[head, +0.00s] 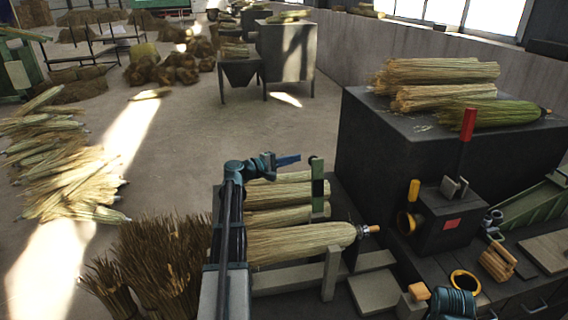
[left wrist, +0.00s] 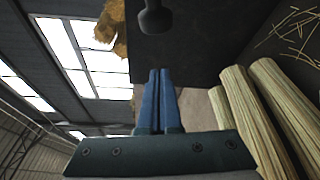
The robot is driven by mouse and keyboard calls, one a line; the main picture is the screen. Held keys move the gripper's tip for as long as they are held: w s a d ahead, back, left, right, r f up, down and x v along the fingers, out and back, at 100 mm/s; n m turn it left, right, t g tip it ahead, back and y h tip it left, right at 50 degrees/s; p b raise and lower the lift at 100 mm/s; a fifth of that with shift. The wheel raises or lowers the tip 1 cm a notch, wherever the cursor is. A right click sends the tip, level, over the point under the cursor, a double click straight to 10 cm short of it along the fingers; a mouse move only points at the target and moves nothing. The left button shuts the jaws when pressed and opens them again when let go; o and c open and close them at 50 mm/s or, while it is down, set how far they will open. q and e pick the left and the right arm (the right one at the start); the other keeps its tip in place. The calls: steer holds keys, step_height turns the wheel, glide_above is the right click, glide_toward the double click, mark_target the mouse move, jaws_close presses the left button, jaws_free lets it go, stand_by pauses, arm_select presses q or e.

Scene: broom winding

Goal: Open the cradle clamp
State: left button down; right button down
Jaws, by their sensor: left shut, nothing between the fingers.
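My left gripper (head: 288,159) has its blue fingers closed together with nothing between them. It is above the far end of the rack of brooms, just left of an upright post with a green plate (head: 318,188). In the left wrist view its shut fingers (left wrist: 158,75) point at a dark rounded knob (left wrist: 155,18), apart from the tips. A dark machine box (head: 447,222) at right carries a raised red lever (head: 467,138), a yellow handle (head: 413,191) and small grey jaws. I cannot tell which part is the cradle clamp.
Several pale brooms (head: 300,243) lie in the rack behind a grey upright (head: 331,273). More bundles (head: 440,72) lie on a dark block (head: 390,135). Brown bristle bundles (head: 165,255) stand at left.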

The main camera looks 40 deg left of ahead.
arm_select(q)
steer(key=shift+w+d+r+p, duration=0.1)
steer(key=shift+d+r+p, duration=0.1)
steer(key=shift+d, duration=0.85)
steer(key=shift+w+d+r+p, duration=0.1)
steer(key=shift+d+p, duration=0.1)
steer(key=shift+d, duration=0.85)
steer(key=shift+s+d+r+p, duration=0.8)
steer(key=shift+s+d, duration=0.2)
steer(key=shift+d, duration=0.1)
